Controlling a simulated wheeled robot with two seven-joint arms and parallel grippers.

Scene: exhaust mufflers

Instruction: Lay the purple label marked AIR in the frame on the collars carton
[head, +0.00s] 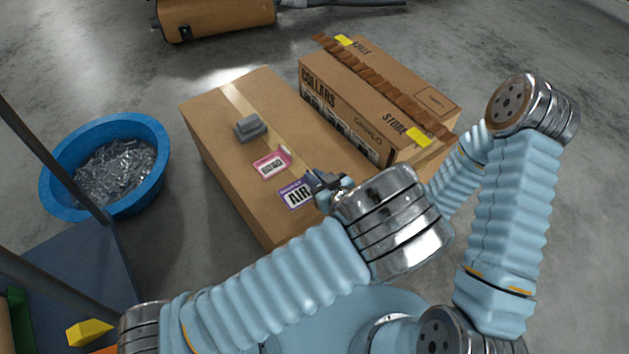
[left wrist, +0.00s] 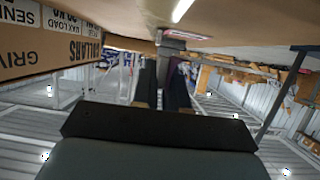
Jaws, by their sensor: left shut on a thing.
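The purple-edged label marked AIR (head: 295,195) is at the fingertips of my left gripper (head: 318,184), which is shut on its right end. It shows over the top of the plain nearer carton (head: 222,125); whether it touches that top I cannot tell. The collars carton (head: 345,112) stands just behind and to the right, with a thin printed rectangular frame (head: 437,99) on its top at the right. In the left wrist view the collars carton (left wrist: 45,55) is at the left and my left fingers (left wrist: 165,88) are close together. My right gripper is hidden behind my arms.
A pink label (head: 271,163) and a grey block (head: 250,127) lie on the nearer carton. A brown ridged strip (head: 375,82) with yellow tabs runs along the collars carton's top. A blue tub (head: 55,187) of metal pieces stands at the left.

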